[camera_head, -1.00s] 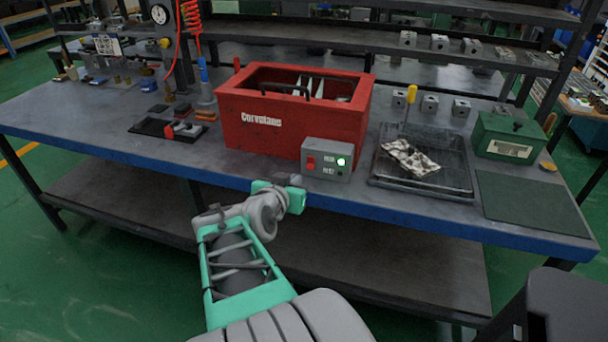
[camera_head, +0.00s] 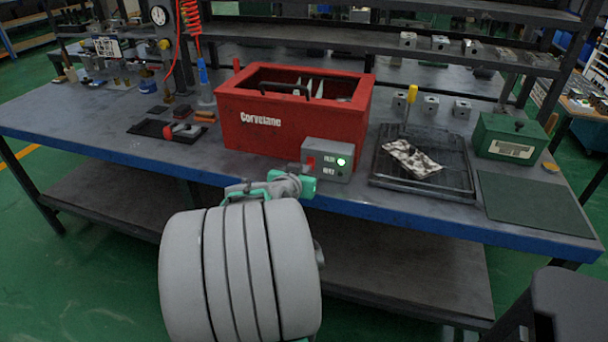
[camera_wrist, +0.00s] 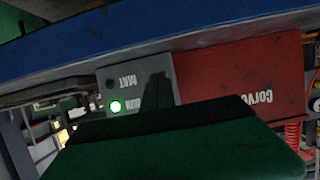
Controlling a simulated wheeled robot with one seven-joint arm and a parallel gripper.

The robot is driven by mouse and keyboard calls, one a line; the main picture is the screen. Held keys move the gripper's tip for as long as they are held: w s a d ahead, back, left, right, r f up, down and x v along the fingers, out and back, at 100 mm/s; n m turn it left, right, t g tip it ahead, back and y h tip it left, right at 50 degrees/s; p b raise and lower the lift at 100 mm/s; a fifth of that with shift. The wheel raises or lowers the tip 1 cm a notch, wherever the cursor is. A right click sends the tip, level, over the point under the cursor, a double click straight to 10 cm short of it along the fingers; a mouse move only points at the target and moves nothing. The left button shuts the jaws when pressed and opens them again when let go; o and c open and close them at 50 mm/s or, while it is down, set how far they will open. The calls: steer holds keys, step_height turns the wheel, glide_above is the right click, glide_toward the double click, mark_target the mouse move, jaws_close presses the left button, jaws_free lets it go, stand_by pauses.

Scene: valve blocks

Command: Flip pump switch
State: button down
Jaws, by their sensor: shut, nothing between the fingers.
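The pump switch is a red rocker (camera_head: 310,161) on a grey control box (camera_head: 335,174) at the front right of the red Corvolane tank (camera_head: 262,130). A round green light (camera_head: 341,162) glows on the box. My gripper (camera_head: 297,171) is shut and empty, just in front of the box's left side by the switch. I cannot tell whether it touches. In the wrist view the dark fingers (camera_wrist: 157,92) lie over the box face (camera_wrist: 128,88) and hide the red switch. The lit green light (camera_wrist: 115,106) and upside-down labels show beside them.
A dark tray (camera_head: 450,180) with a spotted cloth (camera_head: 411,158) stands right of the box. A green case (camera_head: 508,136) is farther right. A small black tray (camera_head: 165,130) lies left of the tank. The blue bench edge (camera_head: 400,215) runs below my gripper.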

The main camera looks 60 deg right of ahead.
steer(key=f+h+b, duration=0.1)
steer(key=b, duration=0.3)
steer(key=shift+d+f, duration=0.15)
steer(key=shift+f, duration=0.25)
steer(key=h+b, duration=0.2)
steer(key=b, duration=0.6)
steer(key=shift+d+f, duration=0.1)
steer(key=shift+f, duration=0.1)
steer(key=h+b, duration=0.1)
steer(key=b, duration=0.2)
steer(key=shift+t+b, duration=0.3)
steer(key=shift+b, duration=0.1)
steer(key=shift+r+h+b, duration=0.5)
steer(key=shift+r+b, duration=0.05)
steer(key=shift+b, duration=0.35)
steer(key=shift+r, duration=0.15)
